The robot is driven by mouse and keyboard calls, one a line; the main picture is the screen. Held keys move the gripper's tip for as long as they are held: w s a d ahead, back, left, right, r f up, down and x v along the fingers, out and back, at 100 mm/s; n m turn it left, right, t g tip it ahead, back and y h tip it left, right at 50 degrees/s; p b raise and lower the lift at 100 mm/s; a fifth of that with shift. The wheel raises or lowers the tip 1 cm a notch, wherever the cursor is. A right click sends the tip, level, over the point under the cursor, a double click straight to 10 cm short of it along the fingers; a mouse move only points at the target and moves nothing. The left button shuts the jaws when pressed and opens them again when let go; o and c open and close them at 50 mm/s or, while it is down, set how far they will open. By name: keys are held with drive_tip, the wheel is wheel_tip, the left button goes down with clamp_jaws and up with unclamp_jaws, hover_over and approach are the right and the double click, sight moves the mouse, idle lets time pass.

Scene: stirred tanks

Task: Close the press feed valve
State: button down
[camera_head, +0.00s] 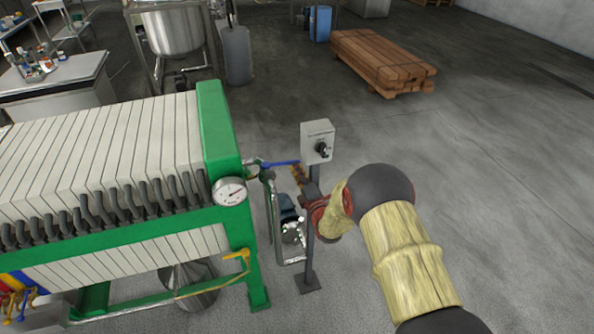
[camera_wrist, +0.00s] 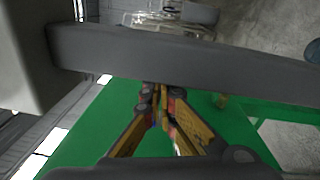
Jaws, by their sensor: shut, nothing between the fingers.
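A blue lever handle (camera_head: 281,163) shows in the head view on the piping at the right end of the green filter press (camera_head: 222,135). It points right, roughly level, toward the switch post. I cannot tell for certain that it is the press feed valve. My gripper (camera_head: 298,173) is shut and empty, just right of and below the blue handle's end, partly behind the post. In the wrist view my yellow and dark fingers (camera_wrist: 160,93) converge in front of the green press frame (camera_wrist: 100,125). The blue handle is not clearly visible there.
A grey switch box (camera_head: 317,142) on a thin post (camera_head: 311,255) stands close to my gripper. A grey bar (camera_wrist: 190,62) crosses the wrist view near the fingers. A gauge (camera_head: 230,191) and a yellow handle (camera_head: 236,255) are on the press.

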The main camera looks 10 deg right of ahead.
drive_tip(key=shift+s, duration=0.1)
drive_tip(key=s+d, duration=0.2)
drive_tip(key=s, duration=0.9)
drive_tip(key=s+a+f+m+g+p, duration=0.1)
drive_tip(key=s+a+f+p, duration=0.1)
drive_tip(key=a+f+p, duration=0.5)
wheel_tip(320, 180, up, 3)
drive_tip(key=d+m+t+h+b, duration=0.1)
drive_tip(key=d+m+t+h, duration=0.1)
drive_tip(key=m+t+h, duration=0.15)
drive_tip(key=b+x, duration=0.3)
drive_tip(key=x, duration=1)
drive_tip(key=shift+w+g+b, duration=0.35)
drive_tip(key=shift+b, duration=0.05)
drive_tip(key=shift+f, duration=0.15)
drive_tip(key=shift+w, duration=0.1)
